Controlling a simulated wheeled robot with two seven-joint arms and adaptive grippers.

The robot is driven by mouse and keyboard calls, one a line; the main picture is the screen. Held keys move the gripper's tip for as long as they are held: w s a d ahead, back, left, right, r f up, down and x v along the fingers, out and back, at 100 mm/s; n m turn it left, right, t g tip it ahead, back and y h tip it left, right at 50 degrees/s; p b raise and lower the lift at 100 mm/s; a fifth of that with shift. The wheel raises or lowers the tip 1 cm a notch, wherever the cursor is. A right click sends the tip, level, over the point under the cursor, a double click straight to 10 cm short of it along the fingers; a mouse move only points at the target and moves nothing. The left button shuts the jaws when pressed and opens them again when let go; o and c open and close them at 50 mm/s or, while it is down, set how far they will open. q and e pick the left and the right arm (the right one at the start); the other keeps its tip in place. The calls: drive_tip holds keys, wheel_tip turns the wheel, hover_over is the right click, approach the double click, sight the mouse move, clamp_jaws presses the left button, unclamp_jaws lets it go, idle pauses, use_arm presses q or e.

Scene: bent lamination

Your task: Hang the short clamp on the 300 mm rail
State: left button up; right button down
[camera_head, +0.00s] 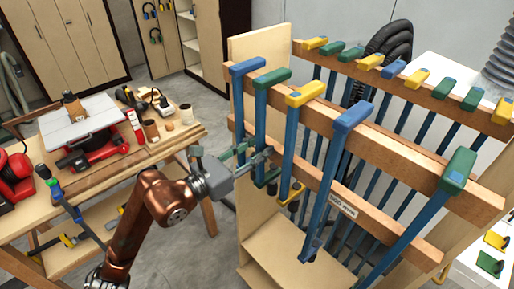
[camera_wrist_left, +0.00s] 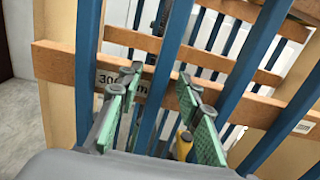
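My left gripper (camera_head: 262,160) reaches into the left end of the clamp rack. In the left wrist view its two green-padded fingers (camera_wrist_left: 160,108) stand apart, with a blue clamp bar (camera_wrist_left: 166,65) passing between or just beyond them; I cannot tell which. A label partly reading 300 (camera_wrist_left: 108,78) is on a wooden rail (camera_wrist_left: 60,62) behind the left finger. In the head view a green-headed clamp (camera_head: 272,77) and a yellow-headed clamp (camera_head: 306,94) hang near the gripper. I cannot tell for sure which clamp is the short one. My right gripper is out of view.
More blue-barred clamps hang close by, including a blue-headed one (camera_head: 353,117) and a green-headed one (camera_head: 460,170). A back rail (camera_head: 420,92) holds several more. Another label (camera_head: 343,205) is on the lower front rail. A cluttered workbench (camera_head: 100,178) stands left.

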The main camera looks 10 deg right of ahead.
use_arm(q)
drive_tip(key=shift+f, duration=0.1)
drive_tip(key=v, duration=1.2)
drive_tip(key=v, duration=0.6)
drive_tip(key=shift+b, duration=0.4)
drive_tip(key=shift+a, duration=0.1)
idle(0.4)
drive_tip(key=shift+b+v, duration=0.6)
drive_tip(key=shift+v, duration=1.85)
